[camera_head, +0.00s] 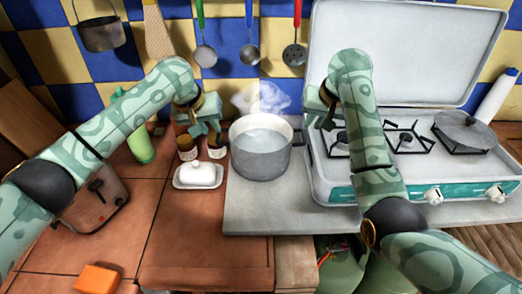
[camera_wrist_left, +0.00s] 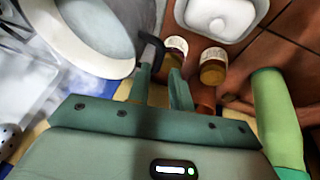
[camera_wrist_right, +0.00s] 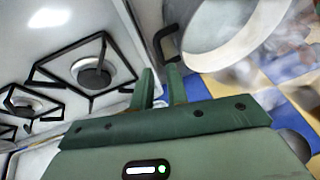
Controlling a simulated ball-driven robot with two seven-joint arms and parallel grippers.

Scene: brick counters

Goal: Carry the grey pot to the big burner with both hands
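The grey pot (camera_head: 260,160) stands upright on the pale counter slab, left of the stove, with pale liquid inside. My left gripper (camera_head: 208,128) is at the pot's left side. In the left wrist view its fingers (camera_wrist_left: 160,75) are apart, with the dark pot handle (camera_wrist_left: 152,48) at the tip of one finger. My right gripper (camera_wrist_right: 158,75) is partly hidden behind its arm in the head view. In the right wrist view its fingers are apart, just short of the other dark handle (camera_wrist_right: 166,42). The stove shows a left burner (camera_head: 340,140) and a middle burner (camera_head: 404,140).
A dark lid or pan (camera_head: 465,128) covers the stove's right burner. The stove's raised lid (camera_head: 420,50) stands behind. Left of the pot are a white butter dish (camera_head: 198,175), two brown jars (camera_head: 187,148) and a green bottle (camera_head: 140,140). Steam hangs behind the pot.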

